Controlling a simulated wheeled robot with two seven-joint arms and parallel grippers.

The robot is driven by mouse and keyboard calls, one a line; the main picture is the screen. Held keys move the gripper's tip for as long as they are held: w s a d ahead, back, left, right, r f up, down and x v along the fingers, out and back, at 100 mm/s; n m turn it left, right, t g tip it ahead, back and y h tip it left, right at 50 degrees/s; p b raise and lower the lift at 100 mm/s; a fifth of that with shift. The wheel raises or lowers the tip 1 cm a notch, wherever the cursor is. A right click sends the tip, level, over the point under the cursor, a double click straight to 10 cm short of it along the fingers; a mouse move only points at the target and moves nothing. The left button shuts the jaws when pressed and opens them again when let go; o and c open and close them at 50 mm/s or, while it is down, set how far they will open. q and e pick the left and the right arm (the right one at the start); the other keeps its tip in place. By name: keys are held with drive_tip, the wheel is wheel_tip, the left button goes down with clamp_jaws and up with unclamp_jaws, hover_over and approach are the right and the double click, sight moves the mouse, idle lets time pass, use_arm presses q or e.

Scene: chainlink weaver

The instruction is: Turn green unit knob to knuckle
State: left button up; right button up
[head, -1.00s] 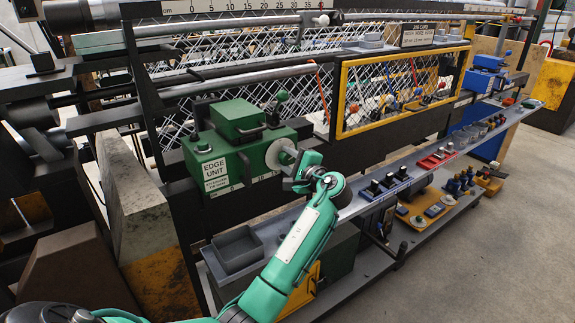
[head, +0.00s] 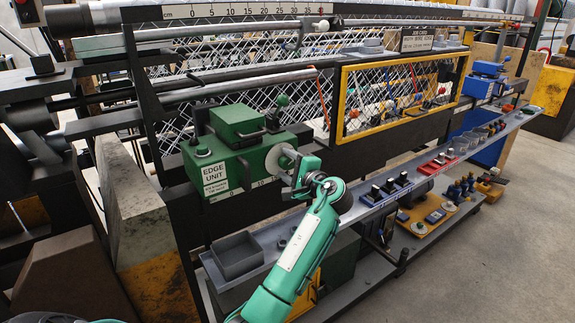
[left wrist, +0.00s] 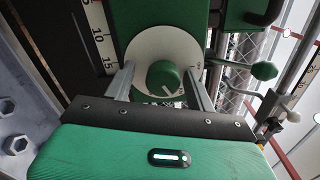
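The green edge unit (head: 217,165) stands on the machine's rail at left centre in the head view. Its round white dial plate (head: 282,158) faces my left gripper (head: 296,166). In the left wrist view the green unit knob (left wrist: 163,78) sits in the middle of the white dial (left wrist: 143,47). My left gripper (left wrist: 161,76) is open, with one finger on each side of the knob and a gap visible on both sides. My right gripper is not in view.
A ruled scale (left wrist: 98,35) runs left of the dial in the wrist view. A green ball-ended lever (left wrist: 264,71) stands to the right. In the head view a grey tray (head: 237,254) sits on the shelf below, and a yellow-framed mesh window (head: 341,105) lies to the right.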

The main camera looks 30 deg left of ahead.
use_arm(q)
drive_tip(key=shift+r, duration=0.1)
drive_tip(key=b+v, duration=0.2)
drive_tip(key=v, duration=1.1)
drive_tip(key=shift+d, duration=0.35)
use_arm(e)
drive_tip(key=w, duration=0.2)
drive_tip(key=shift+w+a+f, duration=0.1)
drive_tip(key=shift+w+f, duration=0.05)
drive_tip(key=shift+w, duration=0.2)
use_arm(q)
drive_tip(key=shift+s, duration=0.15)
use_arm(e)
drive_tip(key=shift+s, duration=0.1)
